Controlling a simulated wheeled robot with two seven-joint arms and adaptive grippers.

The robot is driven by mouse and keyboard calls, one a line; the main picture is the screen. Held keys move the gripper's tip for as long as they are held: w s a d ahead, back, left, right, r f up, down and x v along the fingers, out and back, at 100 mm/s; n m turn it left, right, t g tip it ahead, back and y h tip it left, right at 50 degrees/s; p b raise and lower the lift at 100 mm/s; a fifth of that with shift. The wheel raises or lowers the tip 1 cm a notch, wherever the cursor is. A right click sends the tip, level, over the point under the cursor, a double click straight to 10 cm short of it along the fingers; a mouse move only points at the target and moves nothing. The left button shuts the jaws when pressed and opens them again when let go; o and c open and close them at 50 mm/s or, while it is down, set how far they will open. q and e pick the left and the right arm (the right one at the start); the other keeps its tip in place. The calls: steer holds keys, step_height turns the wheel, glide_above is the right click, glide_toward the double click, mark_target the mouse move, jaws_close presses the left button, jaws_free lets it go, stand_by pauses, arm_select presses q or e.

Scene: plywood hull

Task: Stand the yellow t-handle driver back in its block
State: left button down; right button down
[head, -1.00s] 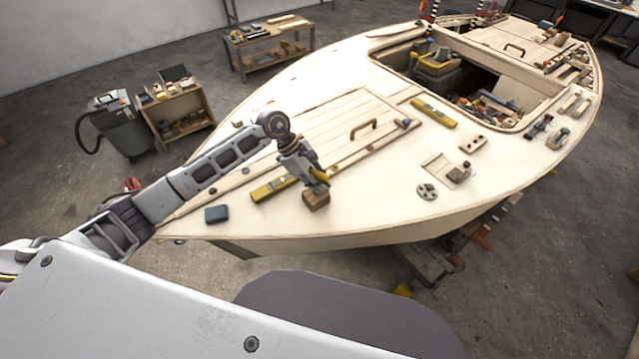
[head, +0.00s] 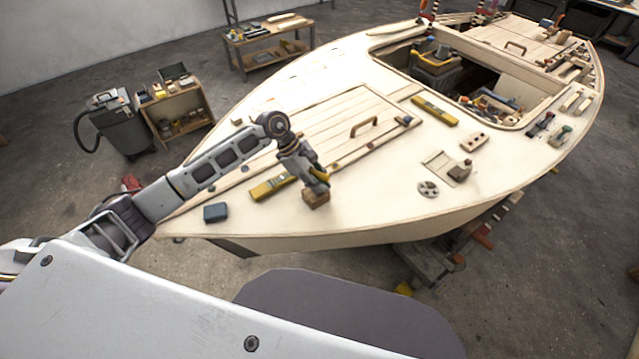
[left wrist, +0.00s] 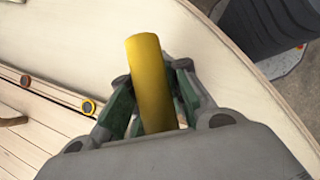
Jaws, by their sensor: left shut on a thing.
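My left gripper (head: 313,181) is shut on the yellow t-handle driver. In the left wrist view the driver's yellow handle (left wrist: 152,84) sticks up between the two green-lined fingers (left wrist: 150,115). The wooden block (head: 316,198) stands on the pale deck directly under my left gripper in the head view. The driver's lower end is hidden there, so I cannot tell whether it is in the block or just above it. The block does not show in the left wrist view. My right gripper is not in view.
A hatch with a handle (head: 364,126) lies behind. The deck right of the block is clear up to a round fitting (head: 428,188).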

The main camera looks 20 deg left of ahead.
arm_select(q)
steer(key=c, duration=1.3)
jaws_free()
